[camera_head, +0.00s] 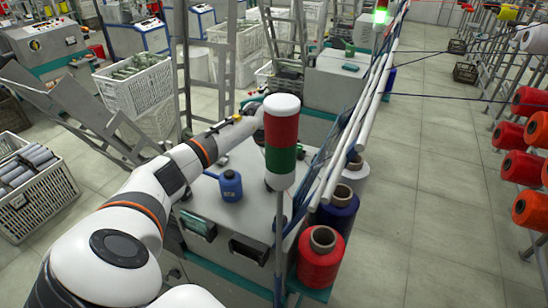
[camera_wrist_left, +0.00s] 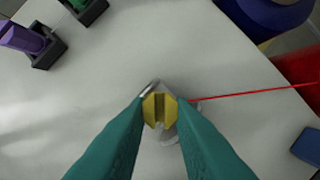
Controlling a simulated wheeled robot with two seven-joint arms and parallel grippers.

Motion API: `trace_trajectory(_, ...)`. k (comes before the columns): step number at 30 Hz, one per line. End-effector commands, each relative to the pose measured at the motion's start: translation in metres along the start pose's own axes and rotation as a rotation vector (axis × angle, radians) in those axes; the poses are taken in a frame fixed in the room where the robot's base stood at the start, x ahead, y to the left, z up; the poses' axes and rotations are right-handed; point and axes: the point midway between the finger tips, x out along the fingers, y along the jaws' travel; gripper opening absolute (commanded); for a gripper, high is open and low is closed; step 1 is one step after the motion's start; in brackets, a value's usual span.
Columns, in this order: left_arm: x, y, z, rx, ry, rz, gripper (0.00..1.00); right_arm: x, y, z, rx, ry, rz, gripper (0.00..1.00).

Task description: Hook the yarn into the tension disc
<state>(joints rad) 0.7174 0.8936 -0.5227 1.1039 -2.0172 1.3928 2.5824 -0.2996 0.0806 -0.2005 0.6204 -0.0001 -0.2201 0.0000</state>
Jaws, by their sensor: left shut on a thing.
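In the left wrist view my left gripper (camera_wrist_left: 160,110) has its yellow fingertips together on the red yarn (camera_wrist_left: 250,93). The yarn runs taut from the tips to the right, toward a red cone (camera_wrist_left: 305,75). A grey metal part (camera_wrist_left: 168,136), which looks like the tension disc, lies just behind and below the tips on the pale machine top. The fingers partly cover it; I cannot tell whether the yarn touches it. In the head view my left arm reaches over the machine, and its gripper is hidden behind the signal light (camera_head: 281,130). My right gripper is not seen.
A blue can (camera_head: 231,185) stands on the machine top (camera_head: 225,222). Red (camera_head: 320,262) and dark blue (camera_head: 338,212) cones stand along its right side. In the wrist view a purple bobbin (camera_wrist_left: 22,37) sits in a black holder.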

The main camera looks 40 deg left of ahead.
Motion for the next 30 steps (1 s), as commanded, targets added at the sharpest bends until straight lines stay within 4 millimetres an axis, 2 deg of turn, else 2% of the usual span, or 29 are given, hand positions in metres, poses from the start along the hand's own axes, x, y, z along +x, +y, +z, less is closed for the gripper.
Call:
trace_trajectory(11, 0.002, 0.0, -0.001, 0.0, 0.0, 0.0, 0.02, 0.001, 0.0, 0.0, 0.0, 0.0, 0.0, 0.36)
trace_trajectory(30, -0.005, 0.023, -0.021, -0.001, -0.001, 0.002, 0.02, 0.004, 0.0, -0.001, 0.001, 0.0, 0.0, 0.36)
